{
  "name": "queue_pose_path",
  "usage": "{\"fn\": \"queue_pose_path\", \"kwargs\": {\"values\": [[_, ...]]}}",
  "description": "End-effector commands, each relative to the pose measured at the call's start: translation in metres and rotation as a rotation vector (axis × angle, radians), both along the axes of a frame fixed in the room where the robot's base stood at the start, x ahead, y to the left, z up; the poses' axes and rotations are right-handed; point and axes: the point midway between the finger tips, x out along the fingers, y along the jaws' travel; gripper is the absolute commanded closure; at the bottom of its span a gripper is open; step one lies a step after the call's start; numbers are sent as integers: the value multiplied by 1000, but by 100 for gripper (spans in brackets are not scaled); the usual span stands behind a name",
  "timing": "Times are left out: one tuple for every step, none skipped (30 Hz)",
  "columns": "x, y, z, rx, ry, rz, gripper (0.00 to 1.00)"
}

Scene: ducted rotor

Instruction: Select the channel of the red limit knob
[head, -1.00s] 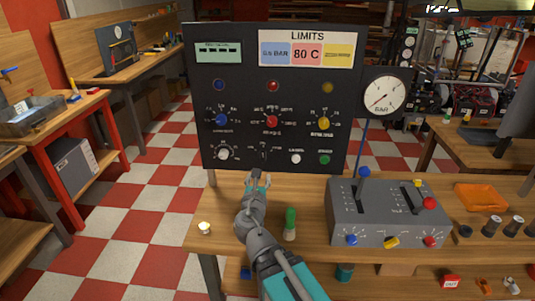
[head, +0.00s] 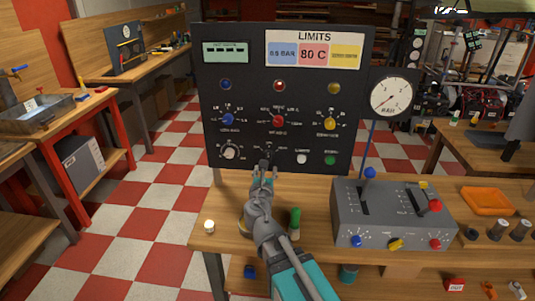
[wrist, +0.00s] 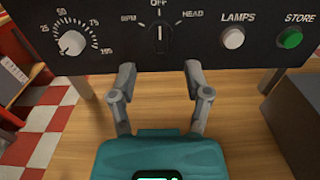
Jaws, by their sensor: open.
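The black limits panel (head: 350,110) stands upright at the back of the wooden table. Its red limit knob (head: 279,121) sits mid-panel, between a blue knob (head: 228,119) and a yellow knob (head: 330,124). Below is a row with a white dial knob (head: 230,152), which also shows in the wrist view (wrist: 71,43), and a black selector knob (wrist: 159,38) marked RPM, OFF and HEAD, its pointer up towards OFF. My gripper (head: 262,172) is open and empty, just in front of the panel below the selector. In the wrist view its fingers (wrist: 160,72) are apart beneath the selector, touching nothing.
A white LAMPS button (wrist: 232,38) and green STORE button (wrist: 290,38) are right of the selector. A grey control box (head: 392,226) with levers stands at the right. A green-capped bottle (head: 295,222) is close right of my arm; a small white-topped item (head: 209,226) is left.

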Motion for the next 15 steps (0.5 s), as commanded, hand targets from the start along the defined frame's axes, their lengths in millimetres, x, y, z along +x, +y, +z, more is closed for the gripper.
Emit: {"fn": "queue_pose_path", "kwargs": {"values": [[12, 1, 0, 0, 0, -1, 37], [17, 1, 0, 0, 0, -1, 37], [23, 1, 0, 0, 0, -1, 37], [28, 0, 0, 0, 0, -2, 37], [33, 0, 0, 0, 0, -2, 37], [39, 0, 0, 0, 0, -2, 37], [44, 0, 0, 0, 0, -2, 37], [48, -1, 0, 0, 0, -2, 37], [54, -1, 0, 0, 0, -1, 37], [59, -1, 0, 0, 0, -1, 37], [63, -1, 0, 0, 0, -2, 37], [69, -1, 0, 0, 0, -2, 37], [73, -2, 0, 0, 0, -2, 37], [77, -2, 0, 0, 0, -2, 37], [82, -2, 0, 0, 0, -2, 37]]}}
